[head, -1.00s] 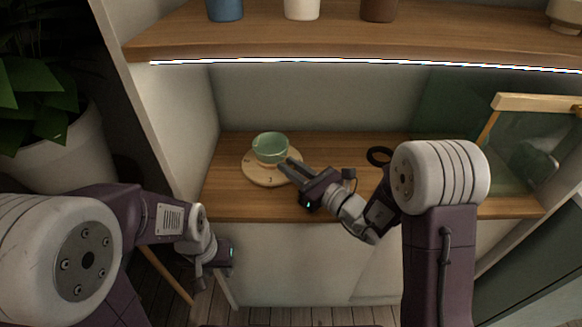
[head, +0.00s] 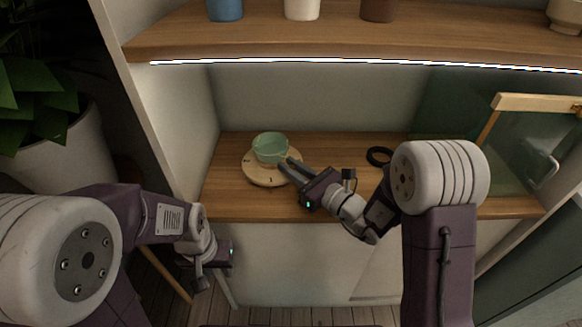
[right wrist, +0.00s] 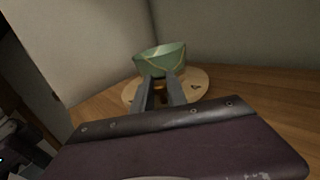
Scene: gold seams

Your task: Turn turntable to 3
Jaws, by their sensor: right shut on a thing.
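A round pale wooden turntable (head: 262,178) lies on the wooden counter near the left wall. Small dark marks are printed on its rim; they are too small to read surely. A green bowl with gold seams (head: 270,147) stands upright on it and also shows in the right wrist view (right wrist: 160,58). My right gripper (head: 285,166) reaches in from the right, its fingers at the turntable's front right, just before the bowl. In the right wrist view its fingers (right wrist: 160,88) are shut on a small brownish part of the turntable. My left gripper (head: 228,252) hangs low, away from the counter.
A black ring (head: 379,156) lies on the counter to the right. A glass panel with a wooden top rail (head: 540,103) stands at the right. A shelf (head: 340,40) with several cups runs above. A potted plant (head: 50,150) is at far left.

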